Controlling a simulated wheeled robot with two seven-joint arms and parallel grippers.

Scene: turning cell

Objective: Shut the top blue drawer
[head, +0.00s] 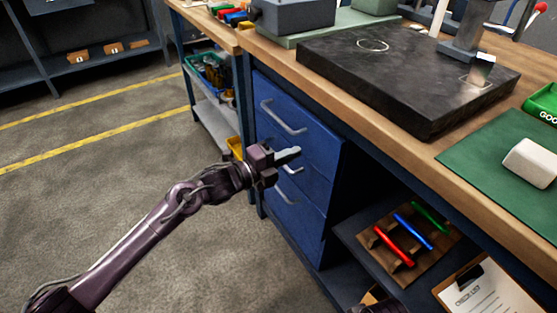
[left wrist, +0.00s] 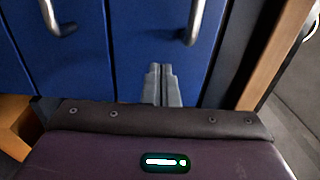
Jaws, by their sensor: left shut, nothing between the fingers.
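The top blue drawer (head: 302,128) is the uppermost front in the bench's drawer stack, with a bent metal handle (head: 283,118). In the head view its front looks close to flush with the drawers below; I cannot tell whether a small gap remains. My left gripper (head: 289,156) is shut and empty, in front of the stack near the top drawer's lower part, partly covering the second drawer's handle. In the left wrist view, the shut fingers (left wrist: 160,72) point at the top drawer (left wrist: 150,35), beside its handle (left wrist: 190,28). Contact cannot be told. My right gripper is out of view.
The wooden bench top (head: 375,125) overhangs the drawers and carries a dark surface plate (head: 420,85). To the right, an open shelf holds a wooden rack (head: 395,262) with coloured tools. The floor (head: 110,190) left of the drawers is clear.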

